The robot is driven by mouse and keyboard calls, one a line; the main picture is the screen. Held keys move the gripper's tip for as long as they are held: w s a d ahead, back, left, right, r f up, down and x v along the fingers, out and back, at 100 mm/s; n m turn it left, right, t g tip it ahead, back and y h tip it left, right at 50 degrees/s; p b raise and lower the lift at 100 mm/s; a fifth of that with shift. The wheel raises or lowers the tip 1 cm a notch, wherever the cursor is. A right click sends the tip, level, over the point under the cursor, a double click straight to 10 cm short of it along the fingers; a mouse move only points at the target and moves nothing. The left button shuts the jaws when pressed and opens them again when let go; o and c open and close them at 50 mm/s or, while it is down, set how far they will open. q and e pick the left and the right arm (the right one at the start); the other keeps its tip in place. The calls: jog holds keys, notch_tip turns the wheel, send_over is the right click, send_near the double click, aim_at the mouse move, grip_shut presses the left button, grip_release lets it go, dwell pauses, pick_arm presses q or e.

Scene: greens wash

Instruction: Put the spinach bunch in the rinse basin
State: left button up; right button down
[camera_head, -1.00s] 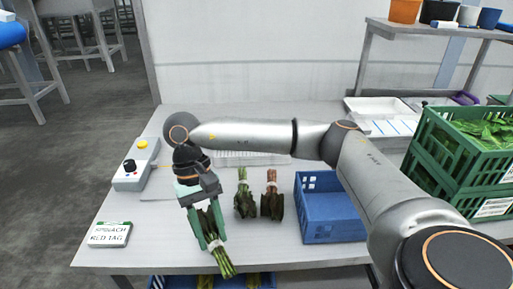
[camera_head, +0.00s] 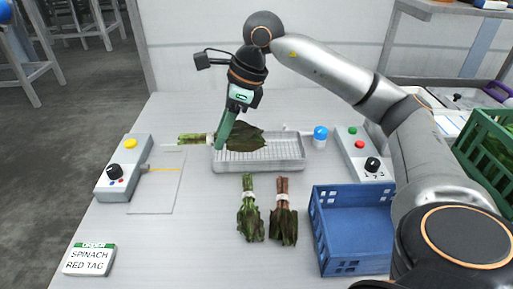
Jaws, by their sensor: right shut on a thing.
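My right gripper (camera_head: 219,144) is shut on a leafy green bunch (camera_head: 245,137), with pale stems pointing left and dark leaves pointing right. It holds the bunch level over the left and middle of the grey rinse basin (camera_head: 287,155). I cannot tell whether the bunch touches the basin. Two other bunches lie on the table in front of the basin: one with green stems (camera_head: 250,215) and one with reddish stems (camera_head: 283,218). A card (camera_head: 90,260) reading "SPINACH RED TAG" stands at the front left. My left gripper is not in view.
A blue crate (camera_head: 352,262) stands at the front right. A control box with a yellow button (camera_head: 122,170) is at the left, and another box (camera_head: 362,155) is right of the basin. A blue knob (camera_head: 321,133) stands beside the basin. The front left table is mostly clear.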

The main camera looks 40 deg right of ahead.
jog(key=w+d+f, duration=0.3)
jog(key=d+f, duration=0.1)
jog(key=d, duration=0.5)
send_over(252, 153)
jog(key=s, duration=0.2)
jog(key=f, duration=0.4)
jog(key=shift+w+a+f, duration=0.1)
jog(key=shift+w, duration=0.15)
jog(key=shift+w+d+f, duration=0.15)
jog(key=shift+d+f, duration=0.2)
jog(key=shift+f, duration=0.1)
jog(key=shift+d+f, duration=0.15)
jog(key=shift+f, duration=0.8)
jog(key=shift+d+f, duration=0.1)
jog(key=shift+f, duration=0.8)
jog(key=c, duration=0.5)
grip_release()
jog(key=shift+f, duration=0.1)
jog(key=v, duration=1.2)
jog(key=shift+p, duration=0.35)
